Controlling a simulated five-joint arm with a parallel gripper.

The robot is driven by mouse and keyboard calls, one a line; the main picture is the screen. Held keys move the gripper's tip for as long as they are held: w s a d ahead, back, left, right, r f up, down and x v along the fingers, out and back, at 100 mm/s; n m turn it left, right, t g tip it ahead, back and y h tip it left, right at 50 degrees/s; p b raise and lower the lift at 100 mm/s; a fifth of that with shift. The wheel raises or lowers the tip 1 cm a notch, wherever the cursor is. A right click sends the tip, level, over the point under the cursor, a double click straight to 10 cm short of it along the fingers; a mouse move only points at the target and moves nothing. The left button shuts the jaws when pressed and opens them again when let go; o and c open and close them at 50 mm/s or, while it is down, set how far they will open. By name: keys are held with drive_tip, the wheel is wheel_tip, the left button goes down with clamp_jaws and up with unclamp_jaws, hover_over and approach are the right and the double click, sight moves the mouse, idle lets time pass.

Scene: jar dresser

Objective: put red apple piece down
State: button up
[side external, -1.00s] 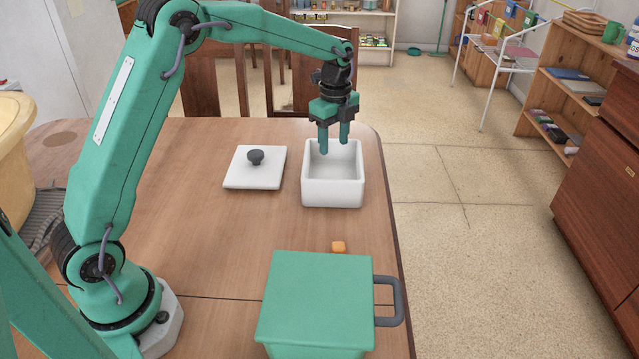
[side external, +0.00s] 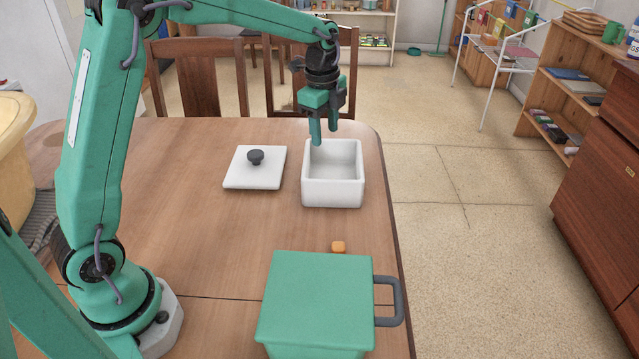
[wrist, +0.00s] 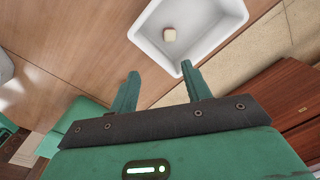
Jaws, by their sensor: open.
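My gripper (side external: 324,136) is open and empty, above the far left rim of an open white square jar (side external: 333,194) on the table. In the wrist view both fingers of my gripper (wrist: 160,71) are spread apart near the jar's wall (wrist: 180,66). A small pale cream piece (wrist: 169,35) lies on the jar's floor, apart from the fingers. No red side shows, so I cannot tell whether it is the apple piece. In the side view the jar's front wall hides it.
A white lid with a dark knob (side external: 254,168) lies left of the jar. A small orange piece (side external: 338,247) lies on the table between the jar and a green lidded box (side external: 318,290) with a grey handle. The table's right edge is close to the jar.

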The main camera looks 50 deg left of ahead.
drive_tip(key=s+d+r+n+t, duration=0.1)
drive_tip(key=s+r+n+t, duration=0.1)
drive_tip(key=s+n, duration=0.5)
drive_tip(key=s+d+r+n+t, duration=0.1)
drive_tip(key=s+r+n, duration=0.3)
drive_tip(key=s, duration=1.6)
drive_tip(key=n+t, duration=0.1)
drive_tip(key=n, duration=0.3)
drive_tip(key=shift+d+r+n+t, duration=0.15)
drive_tip(key=shift+n+t, duration=0.15)
drive_tip(key=shift+t, duration=0.1)
drive_tip(key=shift+o, duration=0.2)
